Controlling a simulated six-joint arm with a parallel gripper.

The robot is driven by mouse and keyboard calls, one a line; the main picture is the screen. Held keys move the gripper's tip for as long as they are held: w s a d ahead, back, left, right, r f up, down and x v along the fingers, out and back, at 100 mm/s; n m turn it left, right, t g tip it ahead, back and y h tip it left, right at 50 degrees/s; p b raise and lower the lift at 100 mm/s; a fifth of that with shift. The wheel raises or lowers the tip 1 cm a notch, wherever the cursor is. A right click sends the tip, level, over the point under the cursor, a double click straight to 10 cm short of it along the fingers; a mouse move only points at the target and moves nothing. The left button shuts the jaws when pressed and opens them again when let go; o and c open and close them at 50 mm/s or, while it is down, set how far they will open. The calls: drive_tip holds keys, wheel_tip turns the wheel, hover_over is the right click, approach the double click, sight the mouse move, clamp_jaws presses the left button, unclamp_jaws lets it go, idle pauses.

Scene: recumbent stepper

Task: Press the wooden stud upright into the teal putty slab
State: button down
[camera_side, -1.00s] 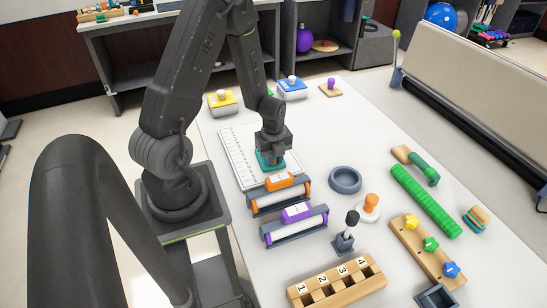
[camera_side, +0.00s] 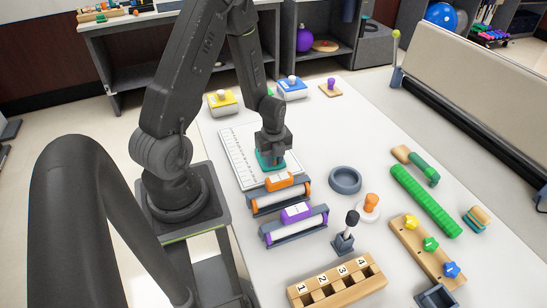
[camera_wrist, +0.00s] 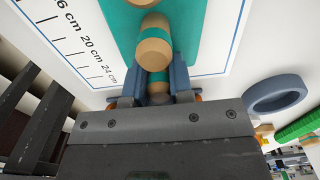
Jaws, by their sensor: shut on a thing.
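The teal putty slab (camera_side: 264,163) lies on a white measuring board, mostly hidden under my gripper in the side view. It shows as a wide teal patch in the wrist view (camera_wrist: 118,22). My gripper (camera_side: 271,157) points down right over the slab; in the wrist view its fingers (camera_wrist: 156,85) are shut on the wooden stud (camera_wrist: 158,76), which has a teal part. Whether the held stud touches the putty is hidden.
The white board (camera_side: 236,150) with a printed scale lies on the white table. Orange (camera_side: 280,181) and purple (camera_side: 297,212) roller devices stand in front. A grey ring (camera_side: 345,180) lies to the right, with a numbered wooden block (camera_side: 337,283) nearer. Blue and yellow boxes stand behind.

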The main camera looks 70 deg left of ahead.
drive_tip(key=c, duration=0.9)
unclamp_jaws()
wheel_tip(320, 180, up, 21)
drive_tip(key=shift+f, duration=0.1)
idle(0.4)
drive_tip(key=s+d+r+n+t, duration=0.2)
drive_tip(key=d+r+n, duration=0.1)
drive_tip(key=d+n, duration=0.3)
drive_tip(key=s+d+r+n+t, duration=0.1)
drive_tip(key=s+d+r+n, duration=0.2)
drive_tip(key=d+n, duration=0.3)
drive_tip(key=s+d+r+n+t, duration=0.2)
drive_tip(key=d+r+n, duration=0.2)
drive_tip(key=d+n, duration=0.2)
drive_tip(key=shift+s+r+t, duration=0.1)
drive_tip(key=shift+s+t, duration=0.1)
drive_tip(key=shift+t, duration=0.1)
